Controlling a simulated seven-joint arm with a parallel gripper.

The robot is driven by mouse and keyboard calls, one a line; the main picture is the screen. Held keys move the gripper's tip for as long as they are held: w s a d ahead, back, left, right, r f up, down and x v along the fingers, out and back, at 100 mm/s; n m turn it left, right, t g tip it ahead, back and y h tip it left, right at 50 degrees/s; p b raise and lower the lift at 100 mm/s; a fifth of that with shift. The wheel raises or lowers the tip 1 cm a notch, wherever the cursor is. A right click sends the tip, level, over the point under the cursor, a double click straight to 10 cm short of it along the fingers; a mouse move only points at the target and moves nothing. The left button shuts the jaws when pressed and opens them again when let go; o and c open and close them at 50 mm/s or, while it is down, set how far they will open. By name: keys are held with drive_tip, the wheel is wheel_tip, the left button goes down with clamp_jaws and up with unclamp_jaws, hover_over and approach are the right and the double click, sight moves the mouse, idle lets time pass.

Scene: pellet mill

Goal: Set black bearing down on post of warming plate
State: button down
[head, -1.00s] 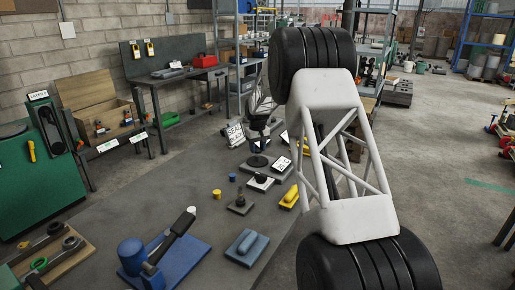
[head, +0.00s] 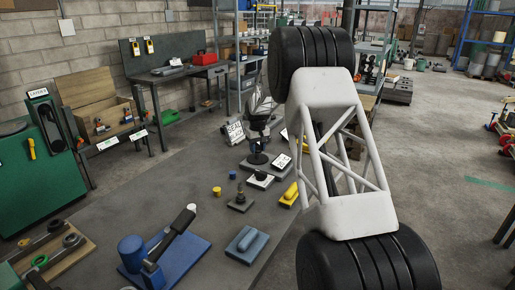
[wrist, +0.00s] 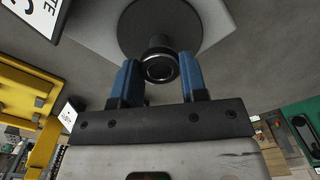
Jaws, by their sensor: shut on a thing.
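The black bearing (wrist: 159,68) is between the blue fingers of my gripper (wrist: 158,80) in the wrist view. Its ring shows a dark bore. The warming plate's dark disc (wrist: 185,25) lies beyond it on a pale grey base. A short dark cylinder shows between the ring and the disc; I cannot tell if it is the post or part of the bearing. In the head view my gripper (head: 260,145) is low over the warming plate (head: 257,159), and the bearing is too small to make out there. I cannot tell whether the bearing touches the post.
A small light base with a dark round top (head: 260,176) stands just in front. The bench top left of the plate is mostly clear.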

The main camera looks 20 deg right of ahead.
drive_tip(key=shift+f, duration=0.15)
idle(0.3)
unclamp_jaws()
idle(0.4)
drive_tip(key=shift+r, duration=0.2)
wheel_tip(320, 180, up, 9)
drive_tip(key=shift+f, duration=0.2)
idle(1.8)
idle(0.4)
